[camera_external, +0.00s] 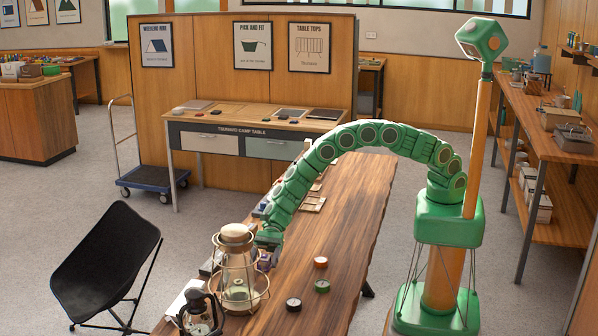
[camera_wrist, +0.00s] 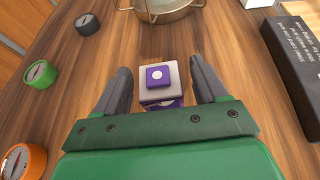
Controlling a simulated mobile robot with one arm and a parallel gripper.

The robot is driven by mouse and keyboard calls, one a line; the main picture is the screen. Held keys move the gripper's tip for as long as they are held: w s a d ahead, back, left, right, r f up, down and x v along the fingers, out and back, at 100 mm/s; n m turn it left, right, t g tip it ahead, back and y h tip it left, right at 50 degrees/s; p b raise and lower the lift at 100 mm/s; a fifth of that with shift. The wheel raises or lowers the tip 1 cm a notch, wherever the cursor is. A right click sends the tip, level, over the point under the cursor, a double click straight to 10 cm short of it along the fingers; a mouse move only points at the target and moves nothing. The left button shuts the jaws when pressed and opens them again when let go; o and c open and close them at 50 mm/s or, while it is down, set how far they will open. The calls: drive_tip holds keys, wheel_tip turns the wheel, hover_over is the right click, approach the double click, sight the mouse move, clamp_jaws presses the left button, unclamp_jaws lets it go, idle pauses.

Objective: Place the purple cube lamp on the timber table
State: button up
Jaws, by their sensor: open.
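The purple cube lamp (camera_wrist: 162,78) stands on the timber table (camera_external: 345,215), with a pale grey top and a purple square bearing a white dot. In the wrist view it sits between the two grey fingers of my gripper (camera_wrist: 161,72), with a gap on each side. My gripper is open around it, and the lamp's lower part is mostly hidden by my gripper's body. In the external view my gripper (camera_external: 268,240) reaches down at the table's left side behind a lantern. A small purple patch of the lamp (camera_external: 265,257) shows there. The table's wood also shows in the wrist view (camera_wrist: 65,110).
A brass caged lantern (camera_external: 238,262) stands close to my gripper; its base (camera_wrist: 165,12) shows ahead of the lamp. A dark box (camera_wrist: 295,75) lies to the right. Orange (camera_external: 320,263), green (camera_external: 322,286) and black (camera_external: 293,304) compasses lie on the table. A black chair (camera_external: 103,250) stands left.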

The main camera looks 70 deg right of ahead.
sight(264, 256)
drive_tip(key=v, duration=0.6)
drive_tip(key=shift+w+r, duration=0.15)
drive_tip(key=shift+r, duration=0.05)
drive_tip(key=shift+v, duration=0.8)
